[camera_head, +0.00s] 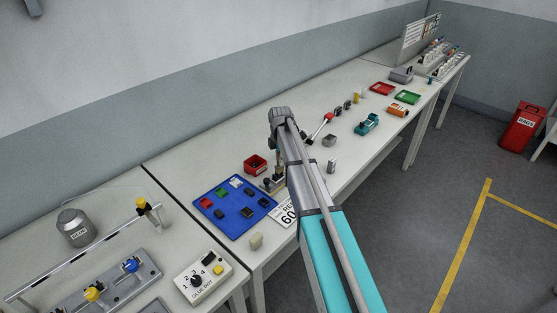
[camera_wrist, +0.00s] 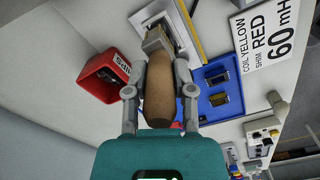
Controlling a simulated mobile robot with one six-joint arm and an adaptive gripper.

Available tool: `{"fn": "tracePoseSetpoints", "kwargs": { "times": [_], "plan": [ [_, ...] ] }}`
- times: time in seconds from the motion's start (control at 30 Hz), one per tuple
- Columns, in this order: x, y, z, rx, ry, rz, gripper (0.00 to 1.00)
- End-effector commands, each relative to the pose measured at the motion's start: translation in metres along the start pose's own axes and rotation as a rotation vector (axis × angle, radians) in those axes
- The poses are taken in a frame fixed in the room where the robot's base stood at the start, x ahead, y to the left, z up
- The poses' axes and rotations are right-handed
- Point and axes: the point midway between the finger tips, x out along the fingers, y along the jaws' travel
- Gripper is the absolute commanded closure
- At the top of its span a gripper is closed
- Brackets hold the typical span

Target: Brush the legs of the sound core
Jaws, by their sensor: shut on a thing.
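My gripper (camera_wrist: 158,92) is shut on a brush with a brown wooden handle (camera_wrist: 160,95). The handle lies between both fingers, and its metal ferrule and pale tip (camera_wrist: 152,22) point away from my wrist. In the head view my arm covers most of my gripper. The blue tray (camera_head: 210,219) holds several small dark blocks and a few coloured pieces. It also shows in the wrist view (camera_wrist: 203,74), right of the brush, with dark cores (camera_wrist: 218,77) in it. I cannot tell which core is sound, or whether the brush tip touches anything.
A red bin (camera_head: 255,165) stands behind the tray; in the wrist view it is left of the brush (camera_wrist: 95,85). A sign reading 60 mH (camera_head: 287,211) lies by the tray's right side. A glue control box (camera_head: 203,278) and grey canister (camera_head: 75,228) stand at left.

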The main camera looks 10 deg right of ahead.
Motion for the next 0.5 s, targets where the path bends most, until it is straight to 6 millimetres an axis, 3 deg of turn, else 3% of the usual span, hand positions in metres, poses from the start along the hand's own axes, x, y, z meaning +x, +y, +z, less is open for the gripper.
{"fn": "tracePoseSetpoints", "kwargs": {
  "times": [0.5],
  "plan": [
    [-0.0060,0.0002,0.0005,0.000,0.000,0.000,1.00]
  ]
}}
